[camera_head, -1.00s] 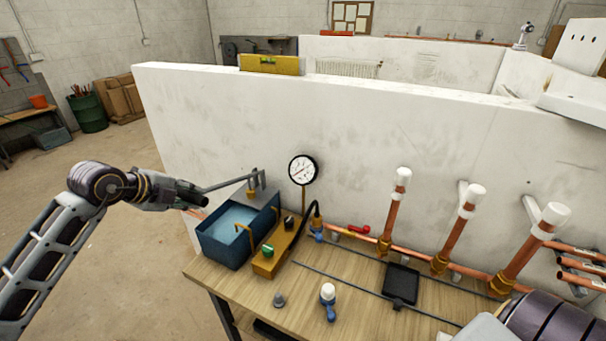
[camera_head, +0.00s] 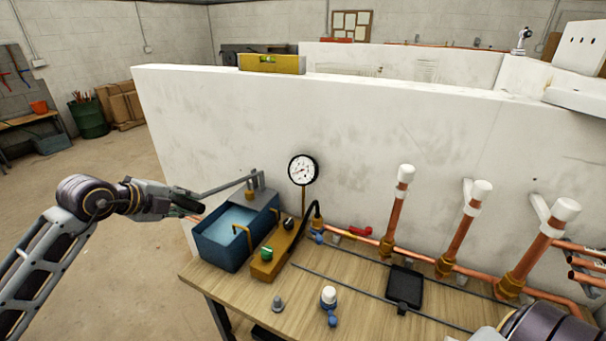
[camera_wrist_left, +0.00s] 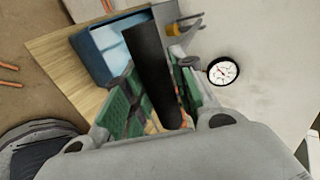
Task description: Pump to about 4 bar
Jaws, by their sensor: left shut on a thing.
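The test pump has a blue water tank (camera_head: 222,246) and a brass block with a green knob (camera_head: 267,253), on the wooden bench. Its grey lever (camera_head: 228,186) slopes from the pivot post down to the left. My left gripper (camera_head: 190,203) is at the lever's outer end. In the left wrist view, the green-padded fingers (camera_wrist_left: 152,100) are shut around the dark lever grip (camera_wrist_left: 152,70). The round white pressure gauge (camera_head: 302,170) stands behind the block; it also shows in the left wrist view (camera_wrist_left: 223,71). Its reading is too small to tell. My right gripper is not in view.
Capped copper pipes (camera_head: 458,226) rise along the white wall (camera_head: 380,130) at right. A black rectangular object (camera_head: 404,286), a white-capped blue valve (camera_head: 329,298) and a grey cone (camera_head: 278,303) are on the bench (camera_head: 240,290). Floor at left is open.

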